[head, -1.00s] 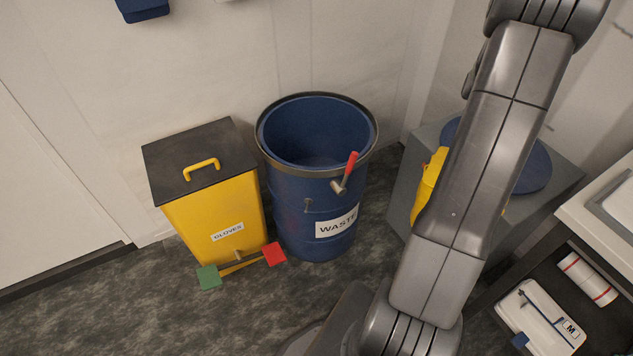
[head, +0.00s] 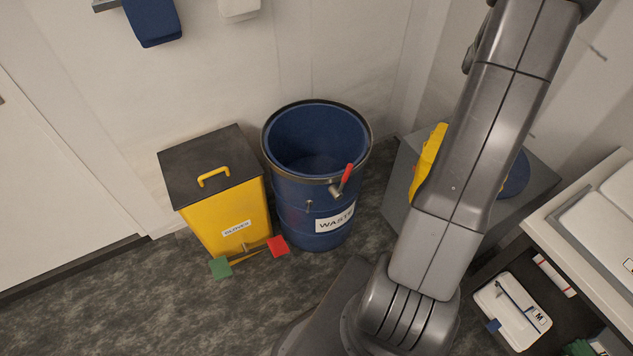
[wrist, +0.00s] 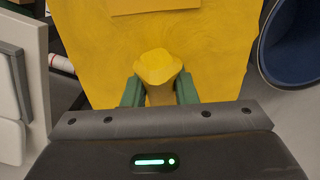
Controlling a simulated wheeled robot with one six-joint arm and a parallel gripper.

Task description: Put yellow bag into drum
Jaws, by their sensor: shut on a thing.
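The yellow bag (wrist: 215,55) fills the middle of the wrist view. My gripper (wrist: 160,90) has its green fingers shut on the gathered neck of the bag. In the head view part of the yellow bag (head: 428,160) shows at the left of my arm, which hides the rest of it and the gripper. The blue drum (head: 315,214), labelled WASTE, stands open at the middle, with a red-handled lever on its rim. Its visible inside looks empty. The bag is to the right of the drum, apart from it.
A yellow GLOVES bin (head: 225,218) with a dark lid and green and red pedals stands left of the drum. A grey stand (head: 402,185) with a blue round lid (head: 516,176) is behind my arm. A bench with a shelf (head: 555,300) is at the right.

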